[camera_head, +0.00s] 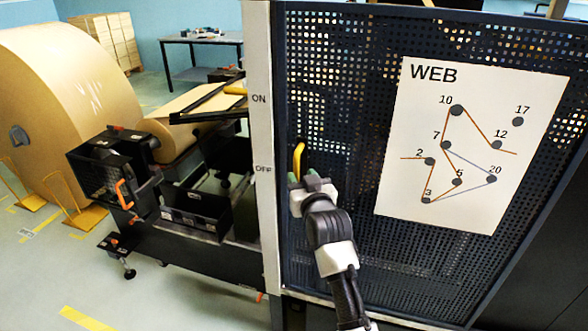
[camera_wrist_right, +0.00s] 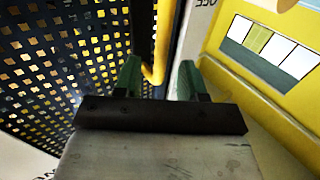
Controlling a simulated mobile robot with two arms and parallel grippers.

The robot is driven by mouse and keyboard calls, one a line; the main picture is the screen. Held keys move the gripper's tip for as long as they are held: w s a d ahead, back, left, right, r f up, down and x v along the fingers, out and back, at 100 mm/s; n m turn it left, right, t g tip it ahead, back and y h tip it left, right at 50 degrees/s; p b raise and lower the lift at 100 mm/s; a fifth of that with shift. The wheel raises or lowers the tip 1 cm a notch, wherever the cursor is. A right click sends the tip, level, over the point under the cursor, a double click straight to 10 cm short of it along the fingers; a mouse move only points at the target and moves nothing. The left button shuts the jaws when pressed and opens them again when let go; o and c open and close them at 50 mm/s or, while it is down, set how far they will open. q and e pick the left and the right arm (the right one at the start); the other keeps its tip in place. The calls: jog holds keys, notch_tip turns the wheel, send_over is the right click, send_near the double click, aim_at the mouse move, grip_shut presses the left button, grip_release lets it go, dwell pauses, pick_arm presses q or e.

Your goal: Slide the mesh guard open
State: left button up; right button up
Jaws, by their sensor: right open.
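The mesh guard (camera_head: 350,120) is a dark perforated panel filling the right half of the head view, with a white WEB diagram sheet on it. A yellow handle (camera_head: 298,160) stands upright near its left edge. My right gripper (camera_head: 308,183) is at the lower end of this handle. In the right wrist view the yellow handle (camera_wrist_right: 158,45) comes down between the two green fingertips (camera_wrist_right: 160,80), which are apart. I cannot tell whether either finger touches it. The mesh also shows at left in the wrist view (camera_wrist_right: 65,65). My left gripper is not in view.
A pale post (camera_head: 262,130) marked ON and OFF stands left of the guard. Further left are a machine with a black box (camera_head: 197,212), a large kraft roll (camera_head: 75,110) and a dark table (camera_head: 203,40). Open floor (camera_head: 60,280) lies at lower left.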

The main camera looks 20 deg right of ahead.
aim_at(298, 172)
jog(key=shift+w, duration=2.15)
grip_shut()
